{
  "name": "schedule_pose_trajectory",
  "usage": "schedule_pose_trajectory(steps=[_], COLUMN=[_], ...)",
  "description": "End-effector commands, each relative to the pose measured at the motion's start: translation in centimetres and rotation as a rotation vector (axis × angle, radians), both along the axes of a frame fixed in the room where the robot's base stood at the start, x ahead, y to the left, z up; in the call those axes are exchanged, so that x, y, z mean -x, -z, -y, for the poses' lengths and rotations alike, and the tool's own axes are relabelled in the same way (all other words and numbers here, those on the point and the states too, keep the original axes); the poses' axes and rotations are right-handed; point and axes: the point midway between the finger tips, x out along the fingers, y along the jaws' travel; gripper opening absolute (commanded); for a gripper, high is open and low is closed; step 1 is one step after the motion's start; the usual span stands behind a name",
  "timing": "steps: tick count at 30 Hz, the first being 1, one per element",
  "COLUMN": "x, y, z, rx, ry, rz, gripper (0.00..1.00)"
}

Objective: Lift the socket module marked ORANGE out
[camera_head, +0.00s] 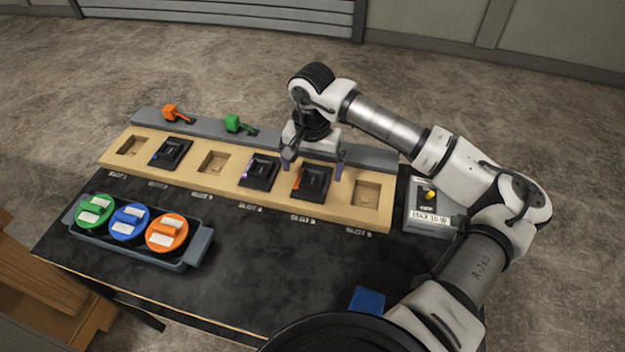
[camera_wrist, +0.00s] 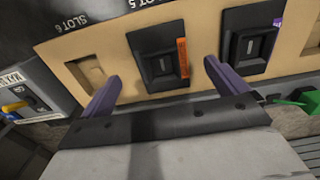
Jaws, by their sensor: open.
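The black socket module with an orange strip (camera_head: 314,180) sits in slot 5 of the tan board (camera_head: 330,209). In the wrist view the module (camera_wrist: 157,57) lies beyond my fingertips, its orange strip on its right side. My gripper (camera_head: 314,168) is open and empty above the slot 5 area, pointing down. In the wrist view its purple fingers (camera_wrist: 162,72) are spread wider than the module, one toward each side. I cannot tell the exact height of the fingertips over it.
A purple-marked module (camera_head: 260,172) fills slot 4 and a blue-marked one (camera_head: 170,152) slot 2. Slots 1, 3 and 6 (camera_head: 367,193) are empty. Orange (camera_head: 174,112) and green levers stand behind. A switch box (camera_head: 432,207) stands right, a tray (camera_head: 200,250) of coloured round pieces front left.

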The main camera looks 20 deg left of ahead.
Motion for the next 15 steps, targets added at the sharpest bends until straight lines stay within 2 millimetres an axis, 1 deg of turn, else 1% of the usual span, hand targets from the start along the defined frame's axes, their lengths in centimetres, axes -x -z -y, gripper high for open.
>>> schedule_pose_trajectory(steps=[4, 6, 9, 15], x=[0.5, 0.4, 0.4, 0.4], y=[1.6, 2.6, 3.4, 3.8], z=[-0.3, -0.2, -0.2, -0.2], rx=[-0.003, -0.002, 0.000, 0.000], ry=[-0.001, 0.001, 0.000, -0.001], rz=[-0.005, -0.004, -0.002, -0.001], gripper=[0.98, 0.98, 0.98, 0.98])
